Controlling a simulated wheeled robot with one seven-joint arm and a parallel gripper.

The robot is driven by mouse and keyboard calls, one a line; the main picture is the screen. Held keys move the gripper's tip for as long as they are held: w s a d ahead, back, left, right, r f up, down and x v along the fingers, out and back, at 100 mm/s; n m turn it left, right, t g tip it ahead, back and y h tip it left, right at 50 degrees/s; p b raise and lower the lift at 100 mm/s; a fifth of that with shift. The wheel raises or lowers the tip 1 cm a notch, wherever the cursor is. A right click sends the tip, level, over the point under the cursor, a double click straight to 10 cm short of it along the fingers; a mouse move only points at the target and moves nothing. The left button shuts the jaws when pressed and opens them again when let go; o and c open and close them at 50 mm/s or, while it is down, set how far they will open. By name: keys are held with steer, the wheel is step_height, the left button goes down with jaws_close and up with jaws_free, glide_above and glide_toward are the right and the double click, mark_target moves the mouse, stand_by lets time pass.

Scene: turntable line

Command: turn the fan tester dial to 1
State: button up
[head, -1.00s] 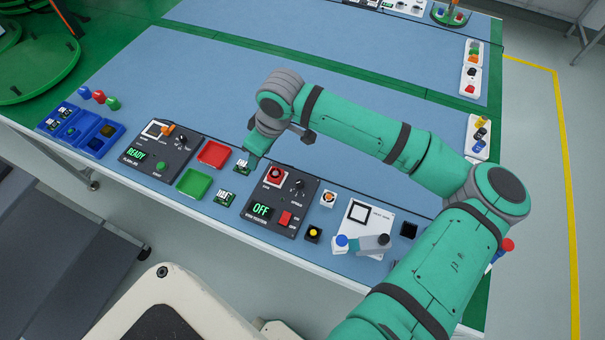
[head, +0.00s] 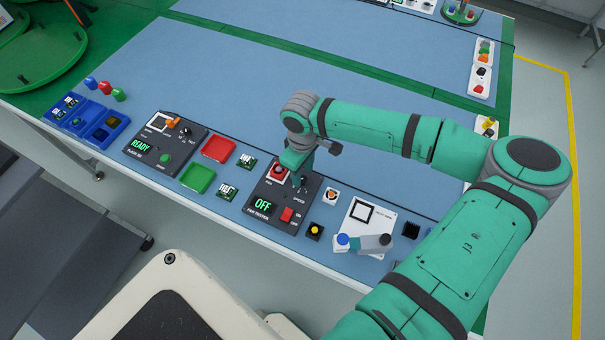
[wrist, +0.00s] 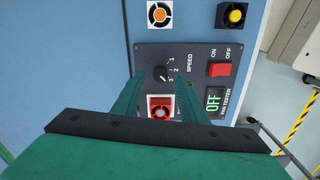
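The fan tester (head: 254,221) is a dark panel whose display reads OFF. It also shows in the wrist view (wrist: 195,58). Its black speed dial (wrist: 162,73) has numbers around it on the side of the SPEED label; I cannot clearly tell which number its pointer faces. A red fan (wrist: 160,112) in a white frame sits beside the dial. My gripper (wrist: 160,82) points down over the panel, its two green fingers apart with the fan visible between them and the dial near their tips. In the head view my gripper (head: 299,178) hides part of the dial; contact cannot be told.
A red rocker switch (wrist: 219,69) marked ON and OFF is on the same panel. Red (head: 218,149) and green (head: 197,178) trays and small circuit boards lie to the left.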

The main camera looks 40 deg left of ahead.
mark_target(303, 181)
steer(key=shift+f, duration=1.05)
jaws_close()
